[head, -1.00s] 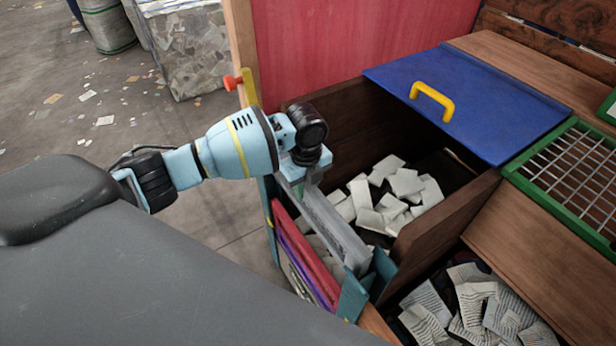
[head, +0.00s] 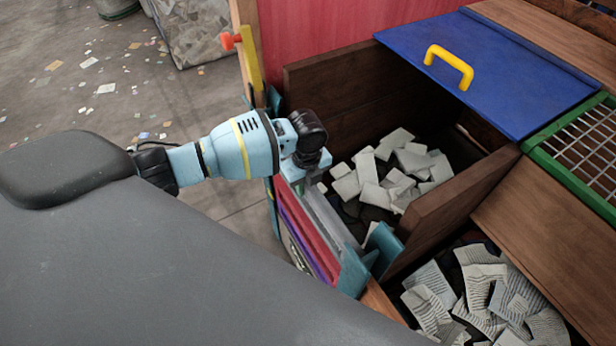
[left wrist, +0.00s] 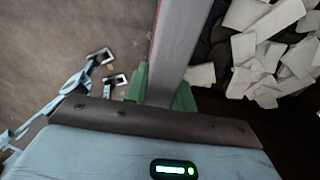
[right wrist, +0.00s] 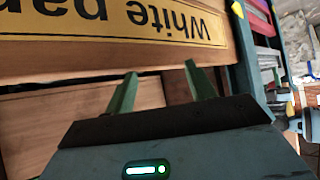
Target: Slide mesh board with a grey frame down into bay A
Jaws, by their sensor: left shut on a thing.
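The mesh board's grey frame (head: 328,216) stands on edge along the left side of the wooden bin, between teal guide posts (head: 354,271). Only its top bar shows in the head view; the mesh is hidden. My left gripper (head: 303,180) is shut on this bar near its far end. In the left wrist view, the green fingertips (left wrist: 163,88) sit on either side of the grey bar (left wrist: 178,40). My right gripper (right wrist: 163,85) shows only in the right wrist view, fingers apart and empty, facing a wooden panel. No bay A label is readable.
The bin holds white paper pieces (head: 362,172); printed paper (head: 480,300) lies in the compartment at front right. Red and purple boards (head: 305,240) stand just left of the grey frame. A blue lid (head: 490,70) with a yellow handle lies behind. A "White pap..." sign (right wrist: 130,22) faces my right gripper.

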